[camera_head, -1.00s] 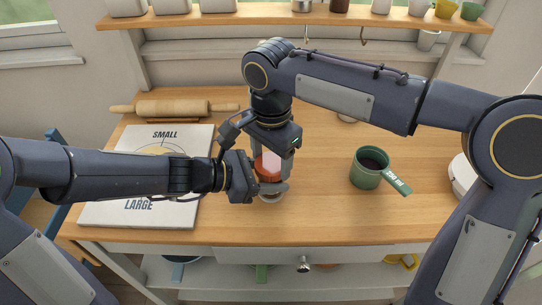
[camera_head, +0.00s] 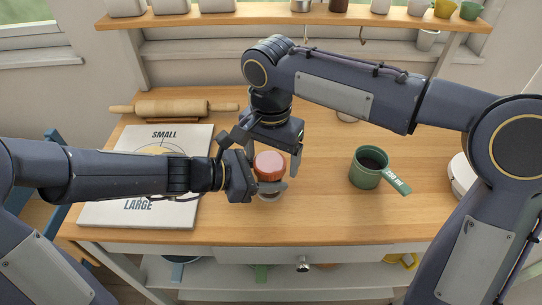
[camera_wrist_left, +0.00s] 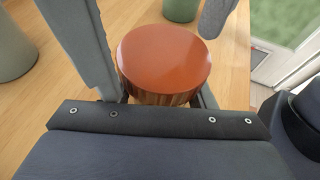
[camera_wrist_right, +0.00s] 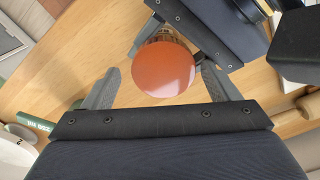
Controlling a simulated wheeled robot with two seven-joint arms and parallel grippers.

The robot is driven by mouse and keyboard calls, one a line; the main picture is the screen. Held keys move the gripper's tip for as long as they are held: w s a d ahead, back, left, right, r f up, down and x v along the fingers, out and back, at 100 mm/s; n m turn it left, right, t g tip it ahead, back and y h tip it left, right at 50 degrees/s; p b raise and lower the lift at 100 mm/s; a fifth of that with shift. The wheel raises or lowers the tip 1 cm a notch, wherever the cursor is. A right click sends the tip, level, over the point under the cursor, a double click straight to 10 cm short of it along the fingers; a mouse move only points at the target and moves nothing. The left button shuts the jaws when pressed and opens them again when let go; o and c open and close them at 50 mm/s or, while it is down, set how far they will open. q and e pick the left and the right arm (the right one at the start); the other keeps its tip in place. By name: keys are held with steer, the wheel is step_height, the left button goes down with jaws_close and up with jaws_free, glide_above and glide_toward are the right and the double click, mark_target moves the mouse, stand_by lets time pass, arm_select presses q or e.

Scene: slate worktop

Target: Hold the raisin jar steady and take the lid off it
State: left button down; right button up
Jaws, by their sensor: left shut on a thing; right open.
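The raisin jar (camera_head: 270,196) stands upright on the wooden worktop, mostly hidden by my left gripper in the head view. Its brown contents show below the lid in the left wrist view (camera_wrist_left: 160,98). The round orange-red lid (camera_head: 270,165) sits on top of the jar; it also shows in both wrist views (camera_wrist_left: 165,55) (camera_wrist_right: 163,70). My left gripper (camera_head: 268,186) is shut on the jar's body, below the lid. My right gripper (camera_wrist_right: 163,84) points down over the jar, open, with its fingers apart on either side of the lid and clear of it.
A green measuring cup (camera_head: 367,172) with a labelled handle and dark contents stands to the right. A board (camera_head: 185,212) marked SMALL and LARGE lies at left, with a rolling pin (camera_head: 172,108) behind it.

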arm_select(q)
steer(key=shift+s, duration=0.15)
arm_select(e)
step_height(320, 180, up, 4)
steer(key=shift+a+f, duration=0.1)
steer(key=shift+a, duration=0.05)
steer(key=shift+r, duration=0.3)
steer(key=shift+c, duration=0.5)
step_height(320, 180, up, 3)
steer(key=m, duration=0.3)
step_height(320, 180, down, 8)
steer(key=shift+r, duration=0.15)
